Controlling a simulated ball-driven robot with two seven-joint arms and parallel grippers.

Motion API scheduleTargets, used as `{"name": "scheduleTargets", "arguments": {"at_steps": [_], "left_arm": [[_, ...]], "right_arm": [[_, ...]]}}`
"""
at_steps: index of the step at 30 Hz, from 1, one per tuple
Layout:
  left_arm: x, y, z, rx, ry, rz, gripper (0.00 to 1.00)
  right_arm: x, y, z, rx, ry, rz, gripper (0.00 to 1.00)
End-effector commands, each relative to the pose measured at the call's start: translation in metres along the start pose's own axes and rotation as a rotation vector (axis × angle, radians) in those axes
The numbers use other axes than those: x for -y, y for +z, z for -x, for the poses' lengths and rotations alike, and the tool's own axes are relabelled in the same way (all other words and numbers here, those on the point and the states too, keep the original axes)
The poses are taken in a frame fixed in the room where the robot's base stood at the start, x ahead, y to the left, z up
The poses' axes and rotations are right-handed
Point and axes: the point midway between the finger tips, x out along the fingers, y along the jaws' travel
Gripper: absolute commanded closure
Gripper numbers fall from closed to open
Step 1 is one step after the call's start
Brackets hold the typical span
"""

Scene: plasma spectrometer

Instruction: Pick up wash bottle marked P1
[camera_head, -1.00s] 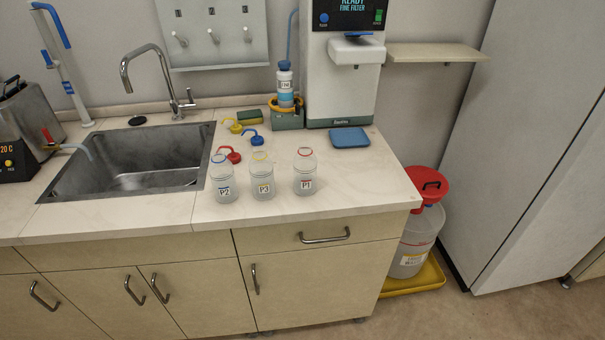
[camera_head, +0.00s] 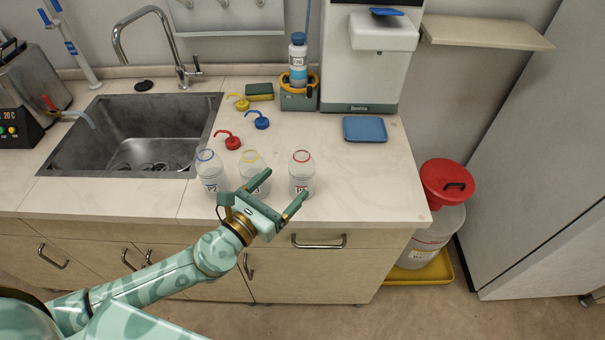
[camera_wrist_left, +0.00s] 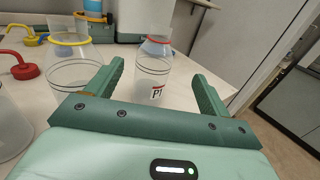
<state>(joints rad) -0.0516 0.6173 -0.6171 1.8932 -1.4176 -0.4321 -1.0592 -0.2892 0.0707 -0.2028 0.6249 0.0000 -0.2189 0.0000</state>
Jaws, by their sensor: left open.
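The wash bottle marked P1 (camera_head: 301,174) is clear with a red ring at its open neck. It stands upright at the right end of a row of bottles near the counter's front edge. In the left wrist view P1 (camera_wrist_left: 154,70) stands ahead, between the two fingers in the picture, its label facing me. Bottle P3 (camera_head: 254,168), with a yellow ring, is partly hidden behind a finger. Bottle P2 (camera_head: 210,170) has a blue ring. My right gripper is not in view.
Red (camera_head: 230,141), blue (camera_head: 259,120) and yellow (camera_head: 240,102) spouted caps lie behind the bottles. A sink (camera_head: 60,150) is at left. A blue pad (camera_head: 365,129) lies at right before a white dispenser (camera_head: 360,75). Counter right of P1 is clear.

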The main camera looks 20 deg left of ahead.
Motion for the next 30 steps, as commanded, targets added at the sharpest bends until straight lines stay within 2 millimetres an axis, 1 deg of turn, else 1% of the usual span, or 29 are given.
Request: {"name": "scheduleTargets", "arguments": {"at_steps": [1,4,6,11,19,22,28,29,30], "left_arm": [[-0.001,0.003,-0.013,0.004,0.002,-0.001,0.19],[-0.001,0.001,-0.033,0.002,0.002,0.001,0.19],[-0.001,0.000,-0.042,0.001,0.001,0.002,0.19],[-0.002,0.000,-0.054,0.000,0.002,0.000,0.19],[-0.007,-0.001,-0.095,0.000,0.002,0.002,0.19],[-0.007,-0.001,-0.102,-0.001,0.001,0.003,0.19],[-0.007,-0.001,-0.102,-0.002,0.001,0.003,0.19],[-0.007,-0.001,-0.102,-0.002,0.002,0.003,0.25],[-0.007,-0.001,-0.102,-0.002,0.002,0.003,0.36]], "right_arm": [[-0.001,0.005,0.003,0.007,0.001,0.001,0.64],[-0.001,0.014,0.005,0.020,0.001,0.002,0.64],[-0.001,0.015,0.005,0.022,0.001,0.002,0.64],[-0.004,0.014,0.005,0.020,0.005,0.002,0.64],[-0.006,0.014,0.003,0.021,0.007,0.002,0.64],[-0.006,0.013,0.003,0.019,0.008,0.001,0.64],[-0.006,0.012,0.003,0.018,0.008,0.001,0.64],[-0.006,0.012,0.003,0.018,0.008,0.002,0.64],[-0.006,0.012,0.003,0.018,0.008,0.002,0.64]]}}
